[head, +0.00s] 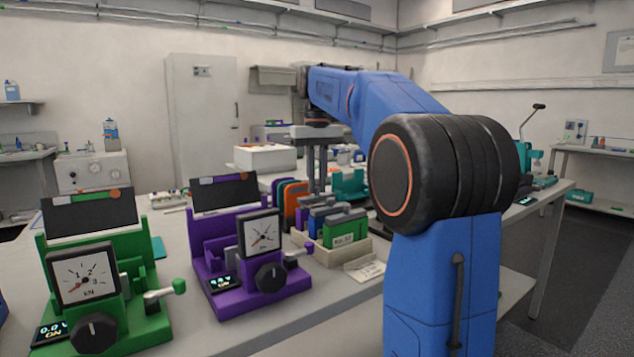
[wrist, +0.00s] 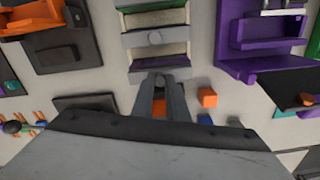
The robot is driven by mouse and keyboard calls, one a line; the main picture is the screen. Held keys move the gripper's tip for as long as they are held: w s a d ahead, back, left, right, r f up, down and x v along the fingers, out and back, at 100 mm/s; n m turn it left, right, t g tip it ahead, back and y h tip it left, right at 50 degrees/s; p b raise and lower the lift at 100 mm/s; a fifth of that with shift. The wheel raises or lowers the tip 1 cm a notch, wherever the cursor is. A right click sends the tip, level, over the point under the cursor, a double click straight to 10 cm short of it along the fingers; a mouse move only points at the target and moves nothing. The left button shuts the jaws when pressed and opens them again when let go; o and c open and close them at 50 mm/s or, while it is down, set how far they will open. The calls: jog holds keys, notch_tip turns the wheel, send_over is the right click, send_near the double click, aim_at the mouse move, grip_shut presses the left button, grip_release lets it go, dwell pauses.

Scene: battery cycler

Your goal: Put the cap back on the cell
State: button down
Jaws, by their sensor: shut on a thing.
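My gripper (head: 318,178) points down over the back of the bench, behind the cell tray. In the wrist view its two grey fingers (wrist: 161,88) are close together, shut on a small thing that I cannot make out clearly. Something orange (wrist: 160,105) shows between the fingers; I cannot tell whether it is held or lies below. A pale tray (head: 338,257) holds several upright cells, among them a green cell (head: 344,231) with a label. I cannot tell which cell lacks a cap, and I cannot identify the cap in either view.
A purple tester (head: 218,255) with a dial stands left of the tray, and a green tester (head: 128,270) stands further left. Orange upright plates (head: 291,205) stand behind the tray. In the wrist view an orange block (wrist: 208,97) lies on the bench right of the fingers.

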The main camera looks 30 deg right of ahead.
jog(key=shift+f, duration=0.5)
dwell(0.8)
jog(key=c, duration=1.2)
grip_release()
jog(key=shift+r, duration=0.15)
jog(key=shift+r, duration=3.4)
grip_shut()
